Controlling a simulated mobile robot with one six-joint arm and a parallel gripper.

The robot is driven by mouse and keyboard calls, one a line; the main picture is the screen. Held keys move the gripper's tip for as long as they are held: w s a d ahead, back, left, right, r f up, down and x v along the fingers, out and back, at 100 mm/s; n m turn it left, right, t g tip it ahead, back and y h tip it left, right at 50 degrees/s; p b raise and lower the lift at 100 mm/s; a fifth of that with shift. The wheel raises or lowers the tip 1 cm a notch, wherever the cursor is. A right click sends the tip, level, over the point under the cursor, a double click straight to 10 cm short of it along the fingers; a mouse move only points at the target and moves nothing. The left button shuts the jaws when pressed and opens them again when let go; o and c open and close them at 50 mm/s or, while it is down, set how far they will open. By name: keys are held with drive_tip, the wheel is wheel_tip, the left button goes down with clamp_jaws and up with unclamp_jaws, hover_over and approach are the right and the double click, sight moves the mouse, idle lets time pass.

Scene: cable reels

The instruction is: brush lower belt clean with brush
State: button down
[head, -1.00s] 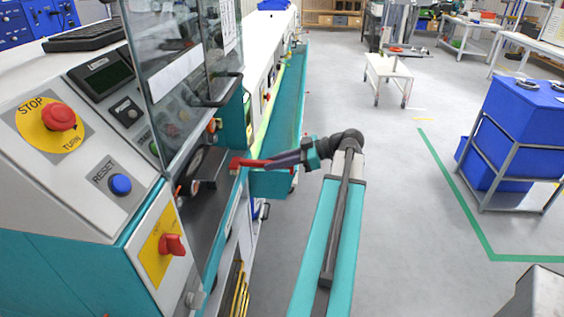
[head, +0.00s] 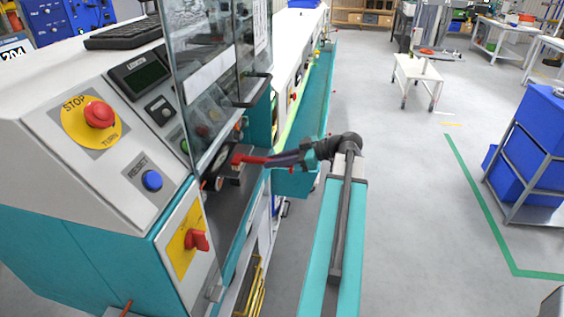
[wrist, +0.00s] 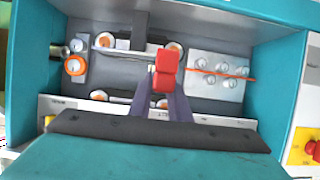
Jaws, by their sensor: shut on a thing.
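My gripper (head: 270,160) is shut on a red brush (head: 248,160), holding it in the open bay of the teal and white machine, above the dark bay floor. In the wrist view my gripper's dark fingers (wrist: 165,106) point into the bay and the red brush (wrist: 166,72) sticks out beyond them, among orange-and-white rollers (wrist: 104,40). Lower rollers (wrist: 99,95) show left of the fingers. The lower belt cannot be made out clearly; my fingers and wrist cover part of that area. Whether the bristles touch anything cannot be told.
A clear guard panel (head: 205,85) hangs close to the bay. The control panel has a red stop button (head: 99,113) and a blue reset button (head: 152,180). A plate with several knobs (wrist: 220,75) sits right inside the bay.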

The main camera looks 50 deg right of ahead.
sight(249, 157)
drive_tip(key=shift+w+a+b, duration=0.55)
drive_tip(key=shift+w+a, duration=0.25)
drive_tip(key=shift+w, duration=0.5)
drive_tip(key=shift+w+a+b, duration=0.5)
drive_tip(key=shift+w+a, duration=0.3)
drive_tip(key=shift+w, duration=0.45)
drive_tip(key=shift+w+a+b, duration=0.55)
drive_tip(key=shift+w+a, duration=0.25)
drive_tip(key=shift+w, duration=0.5)
drive_tip(key=shift+f+b, duration=1.05)
drive_tip(key=shift+b, duration=0.4)
drive_tip(key=shift+d, duration=0.1)
drive_tip(key=shift+w+d+b, duration=0.5)
drive_tip(key=shift+d, duration=0.4)
drive_tip(key=shift+w+d+b, duration=0.45)
drive_tip(key=shift+w+d, duration=0.05)
drive_tip(key=shift+d, duration=0.35)
drive_tip(key=shift+w+d, duration=0.1)
drive_tip(key=shift+d, duration=0.05)
drive_tip(key=shift+w+d+b, duration=0.45)
drive_tip(key=shift+w+d, duration=0.1)
drive_tip(key=shift+d, duration=0.3)
drive_tip(key=shift+w+d+b, duration=0.45)
drive_tip(key=shift+w+d, duration=0.05)
drive_tip(key=shift+d, duration=0.3)
drive_tip(key=shift+r, duration=0.1)
